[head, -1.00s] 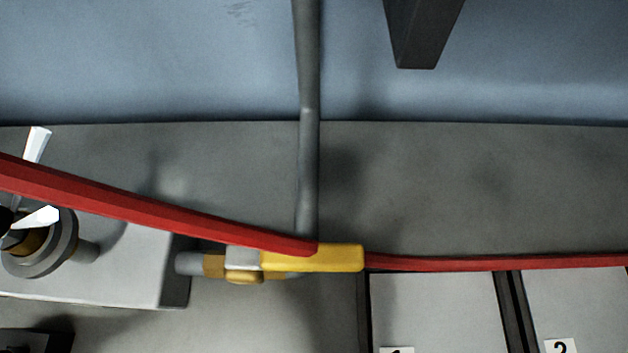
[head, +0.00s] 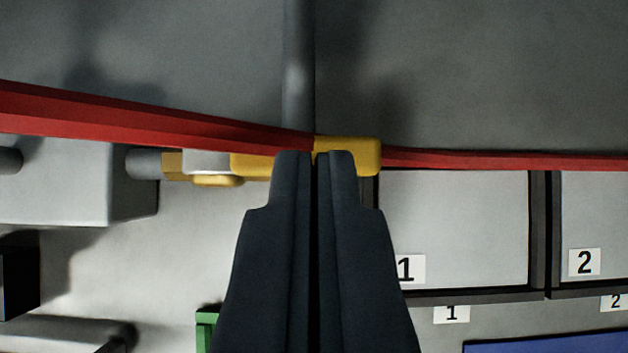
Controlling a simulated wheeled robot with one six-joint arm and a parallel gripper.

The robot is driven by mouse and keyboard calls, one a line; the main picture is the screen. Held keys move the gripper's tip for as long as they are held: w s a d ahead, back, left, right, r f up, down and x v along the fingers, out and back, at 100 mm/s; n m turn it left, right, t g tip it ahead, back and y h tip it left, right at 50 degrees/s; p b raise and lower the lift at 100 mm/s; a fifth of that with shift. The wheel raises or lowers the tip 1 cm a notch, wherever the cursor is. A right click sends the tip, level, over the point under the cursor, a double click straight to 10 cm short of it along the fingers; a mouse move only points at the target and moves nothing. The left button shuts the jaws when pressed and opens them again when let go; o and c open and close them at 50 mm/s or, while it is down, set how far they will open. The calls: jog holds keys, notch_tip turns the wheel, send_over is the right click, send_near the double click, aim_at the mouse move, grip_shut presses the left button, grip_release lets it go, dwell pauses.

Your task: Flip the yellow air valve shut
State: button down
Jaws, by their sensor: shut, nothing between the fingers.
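The yellow air valve handle (head: 358,155) lies level across the grey vertical pipe (head: 299,75), in line with the brass and silver fitting (head: 205,165) at its left. My gripper (head: 314,158) is shut and empty, pointing up the picture. Its fingertips overlap the lower edge of the handle near its middle and hide part of it. I cannot tell whether they touch it.
A grey box (head: 60,185) stands at the left. Numbered grey panels (head: 455,225) are at the right. A green part (head: 205,325) and a blue part (head: 560,343) show at the bottom.

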jog(key=shift+x, duration=3)
jog(key=shift+s, duration=0.15)
jog(key=s+m+h, duration=0.1)
jog(key=m, duration=0.1)
jog(key=s+m+h, duration=0.1)
jog(key=m, duration=0.1)
jog(key=shift+a+g+h, duration=0.15)
jog(key=shift+g+h, duration=0.15)
jog(key=shift+h, duration=0.1)
jog(key=m, duration=0.1)
jog(key=s+m+h, duration=0.1)
jog(key=m, duration=0.1)
jog(key=shift+s+a+g+h, duration=0.25)
jog(key=shift+g+h, duration=0.05)
jog(key=shift+g, duration=0.1)
jog(key=m, duration=0.1)
jog(key=s+m+g+h, duration=0.1)
jog(key=shift+s+a+m, duration=0.1)
jog(key=shift+a+m, duration=0.3)
jog(key=a+m+g+h, duration=0.1)
jog(key=m, duration=0.1)
jog(key=s+m+g+h, duration=0.1)
jog(key=m, duration=0.1)
jog(key=shift+s+a+g, duration=0.2)
jog(key=shift+a+g, duration=0.2)
jog(key=shift+s+a, duration=0.25)
jog(key=shift+a, duration=0.05)
jog(key=shift+s+a, duration=0.15)
jog(key=shift+a, duration=0.7)
